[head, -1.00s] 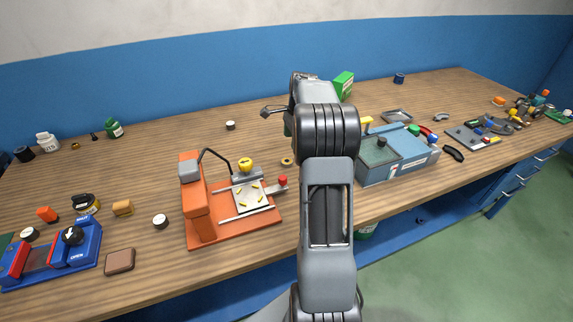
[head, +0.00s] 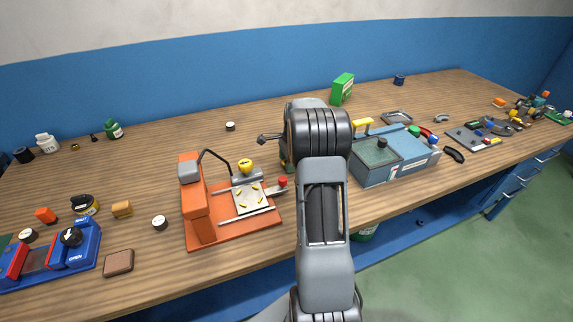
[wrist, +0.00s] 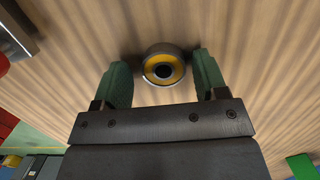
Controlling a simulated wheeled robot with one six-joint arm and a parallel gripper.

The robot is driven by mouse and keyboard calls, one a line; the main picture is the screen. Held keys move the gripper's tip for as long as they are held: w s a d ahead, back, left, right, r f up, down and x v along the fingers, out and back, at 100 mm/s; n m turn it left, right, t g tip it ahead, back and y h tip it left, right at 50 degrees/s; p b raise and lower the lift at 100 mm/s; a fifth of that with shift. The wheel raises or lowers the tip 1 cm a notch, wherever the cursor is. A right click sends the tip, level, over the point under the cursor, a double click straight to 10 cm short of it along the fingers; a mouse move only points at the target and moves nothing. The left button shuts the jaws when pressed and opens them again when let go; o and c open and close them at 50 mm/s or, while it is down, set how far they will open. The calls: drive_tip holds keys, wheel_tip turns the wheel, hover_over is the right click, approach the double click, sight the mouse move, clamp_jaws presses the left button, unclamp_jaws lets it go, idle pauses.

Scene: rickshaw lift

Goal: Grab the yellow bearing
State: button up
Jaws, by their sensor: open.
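The yellow bearing (wrist: 164,66), a metal ring with a yellow face and a dark centre, lies on the wooden bench in the wrist view. My gripper (wrist: 163,73) is open, its two green fingers spread with one to each side of the bearing. A gap shows between the bearing and each finger. The fingers appear low, close to the bench top, but their exact height is unclear. In the head view my arm hides the bearing, and only a sliver of my gripper shows at the arm's left edge.
An orange press-like fixture (head: 190,218) stands just left of my arm, its red knob (head: 282,181) close by. A blue-grey machine (head: 400,166) stands to the right. A green box (head: 343,86) is behind.

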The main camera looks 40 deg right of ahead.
drive_tip(key=c, duration=0.9)
drive_tip(key=shift+r, duration=0.1)
